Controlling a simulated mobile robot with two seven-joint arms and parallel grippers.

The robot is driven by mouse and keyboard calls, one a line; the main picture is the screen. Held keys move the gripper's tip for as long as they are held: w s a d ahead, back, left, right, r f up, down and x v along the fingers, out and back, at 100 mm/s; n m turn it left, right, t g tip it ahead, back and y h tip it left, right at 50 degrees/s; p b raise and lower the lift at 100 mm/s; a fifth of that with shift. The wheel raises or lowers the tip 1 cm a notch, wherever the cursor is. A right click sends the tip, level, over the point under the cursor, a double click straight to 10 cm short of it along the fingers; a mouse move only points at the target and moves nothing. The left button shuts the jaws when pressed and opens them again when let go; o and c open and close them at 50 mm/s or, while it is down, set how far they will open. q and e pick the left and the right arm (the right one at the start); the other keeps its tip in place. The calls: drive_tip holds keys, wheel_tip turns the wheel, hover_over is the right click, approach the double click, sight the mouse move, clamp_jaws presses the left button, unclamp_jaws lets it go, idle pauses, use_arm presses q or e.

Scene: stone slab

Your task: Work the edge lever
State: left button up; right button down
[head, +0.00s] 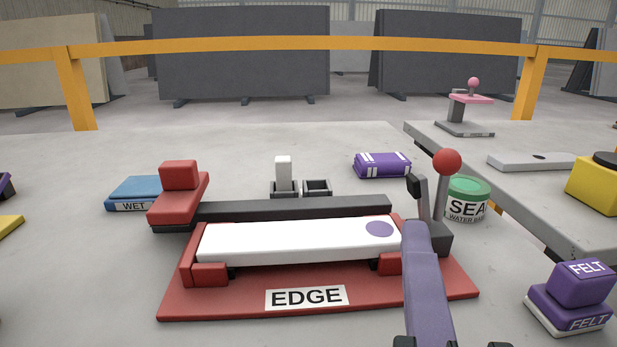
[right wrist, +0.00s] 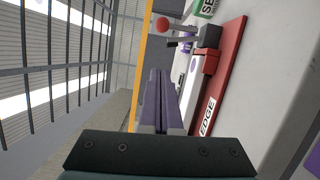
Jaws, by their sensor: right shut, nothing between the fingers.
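The edge lever (head: 440,190) is a grey rod with a red ball knob (head: 447,162), standing nearly upright at the right end of the red EDGE fixture (head: 220,300). The knob also shows in the right wrist view (right wrist: 163,24). A white slab with a purple spot (head: 290,241) lies along the fixture. My right gripper (head: 415,225) has purple fingers and is shut and empty. It appears in front of the lever, its tips below the knob in the head view; contact cannot be told. It also shows in the right wrist view (right wrist: 158,75). My left gripper is not in view.
A green-lidded can (head: 466,200) stands just right of the lever. A WET block (head: 135,193) and a purple bundle (head: 382,165) lie behind the fixture. A side slab (head: 540,190) extends at right.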

approach(441, 188)
drive_tip(key=w+a+r, duration=0.3)
drive_tip(key=w+a, duration=0.1)
drive_tip(key=w+d+p, duration=0.1)
drive_tip(key=d, duration=0.1)
drive_tip(key=w+d+p, duration=0.1)
drive_tip(key=d, duration=0.1)
drive_tip(key=shift+w, duration=0.15)
